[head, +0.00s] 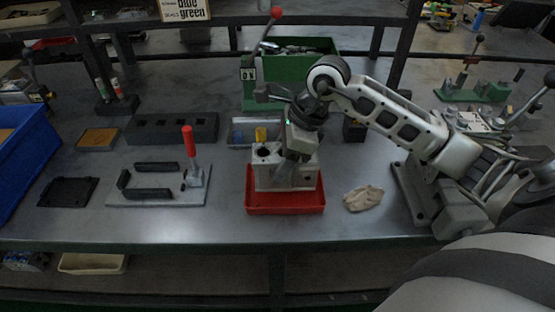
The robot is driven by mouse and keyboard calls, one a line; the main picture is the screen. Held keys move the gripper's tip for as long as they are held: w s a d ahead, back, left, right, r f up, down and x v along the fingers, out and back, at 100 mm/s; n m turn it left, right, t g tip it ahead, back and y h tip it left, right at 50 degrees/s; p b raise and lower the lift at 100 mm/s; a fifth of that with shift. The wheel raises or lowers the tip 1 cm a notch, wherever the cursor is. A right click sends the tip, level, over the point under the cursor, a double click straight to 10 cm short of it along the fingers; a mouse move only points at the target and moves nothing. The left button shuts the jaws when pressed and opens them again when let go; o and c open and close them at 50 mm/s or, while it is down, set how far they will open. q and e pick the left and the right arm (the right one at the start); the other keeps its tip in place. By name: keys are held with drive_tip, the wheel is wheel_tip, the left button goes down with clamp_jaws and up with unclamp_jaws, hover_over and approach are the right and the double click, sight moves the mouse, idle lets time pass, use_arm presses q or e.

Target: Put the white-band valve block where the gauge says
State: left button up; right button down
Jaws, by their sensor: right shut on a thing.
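A grey metal valve block (265,178) with a dark round port and a yellow knob (261,134) on top is in or just above a red tray (285,209) at the front middle of the bench. My right gripper (296,160) reaches down onto the block from above and is shut on it. The gripper hides part of the block's top and right side, and I cannot make out a white band. No gauge dial can be read clearly. My left gripper is not in view.
A fixture plate (158,198) with a red-handled clamp (189,146) stands to the left. A pale rag (363,198) lies right of the tray. A green bin (318,73) stands behind.

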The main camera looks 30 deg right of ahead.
wheel_tip(320, 180, down, 3)
drive_tip(key=shift+w+r+b, duration=0.1)
drive_tip(key=shift+r+b, duration=0.1)
drive_tip(key=shift+b, duration=0.4)
drive_tip(key=shift+d+f, duration=0.1)
drive_tip(key=shift+f, duration=0.2)
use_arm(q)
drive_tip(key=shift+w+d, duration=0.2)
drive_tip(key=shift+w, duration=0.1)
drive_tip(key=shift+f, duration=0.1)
use_arm(e)
drive_tip(key=c, duration=0.5)
unclamp_jaws()
drive_tip(key=shift+f, duration=0.15)
